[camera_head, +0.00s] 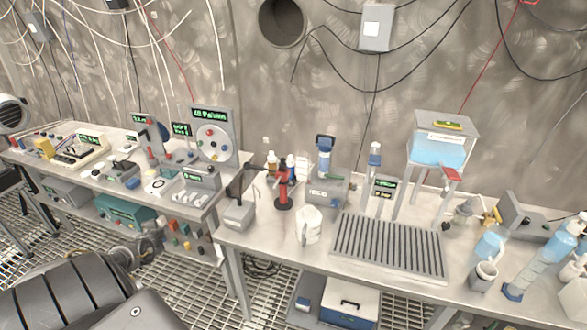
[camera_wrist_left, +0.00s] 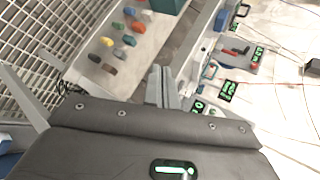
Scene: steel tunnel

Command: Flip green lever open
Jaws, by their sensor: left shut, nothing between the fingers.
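I cannot make out a clear green lever in either view. On the left bench in the head view stand a round-dial panel (camera_head: 212,138) with a green display and a smaller grey panel with a red handle (camera_head: 151,152). Small controls there are too small to tell apart. In the left wrist view my left gripper (camera_wrist_left: 163,75) is shut and empty, with its fingers beside the bench edge. Panels with green displays (camera_wrist_left: 228,90) lie to its right. My right gripper is not in view.
Under the left bench are a teal box (camera_head: 125,212) and several coloured pegs (camera_head: 184,236), which also show in the left wrist view (camera_wrist_left: 122,41). The right bench holds a slotted grey tray (camera_head: 390,245), a white jug (camera_head: 308,226), and a raised water tank (camera_head: 440,150). The floor is steel grating.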

